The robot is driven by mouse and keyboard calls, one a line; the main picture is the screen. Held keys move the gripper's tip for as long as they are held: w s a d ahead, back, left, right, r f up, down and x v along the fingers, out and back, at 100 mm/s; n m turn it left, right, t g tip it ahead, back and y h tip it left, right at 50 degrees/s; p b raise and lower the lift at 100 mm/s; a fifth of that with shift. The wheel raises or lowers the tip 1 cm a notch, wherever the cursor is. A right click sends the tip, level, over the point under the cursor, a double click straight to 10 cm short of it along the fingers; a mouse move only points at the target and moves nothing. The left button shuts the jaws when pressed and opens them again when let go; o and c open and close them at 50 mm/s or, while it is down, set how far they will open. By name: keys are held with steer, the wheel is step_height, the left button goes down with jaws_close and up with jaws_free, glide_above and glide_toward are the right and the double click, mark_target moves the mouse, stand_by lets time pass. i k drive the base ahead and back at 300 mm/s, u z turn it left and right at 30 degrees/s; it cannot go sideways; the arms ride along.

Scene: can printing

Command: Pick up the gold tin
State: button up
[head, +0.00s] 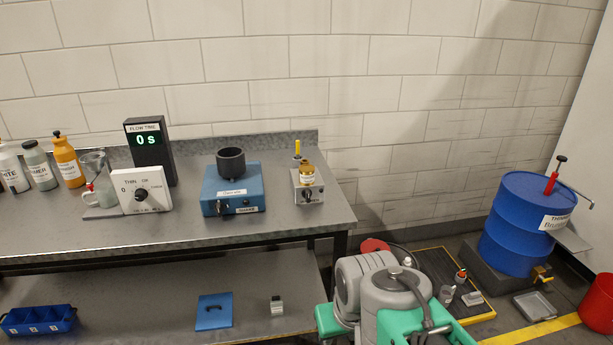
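The gold tin (307,176) is small, with a gold upper part and a pale label. It stands upright on a small grey metal box (308,190) with a dark knob, near the right end of the workbench (270,236). Nothing touches the tin from above. My arm's grey and green parts show at the bottom right of centre, in front of and below the bench's right end. My gripper is not visible in the head view.
A blue device (233,190) with a dark cup (231,161) stands left of the tin. A yellow-topped item (297,149) is close behind it. Further left are a white dial box (141,191), a timer reading 0 s (150,152) and bottles (67,161). A blue drum (523,225) stands right.

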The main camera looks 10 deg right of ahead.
mark_target(306, 171)
steer(key=u, duration=0.55)
steer(key=k, duration=0.65)
steer(key=u, duration=1)
steer(key=i, duration=1.65)
steer(key=z, duration=1.4)
steer(key=i, duration=1)
steer(key=z, duration=0.25)
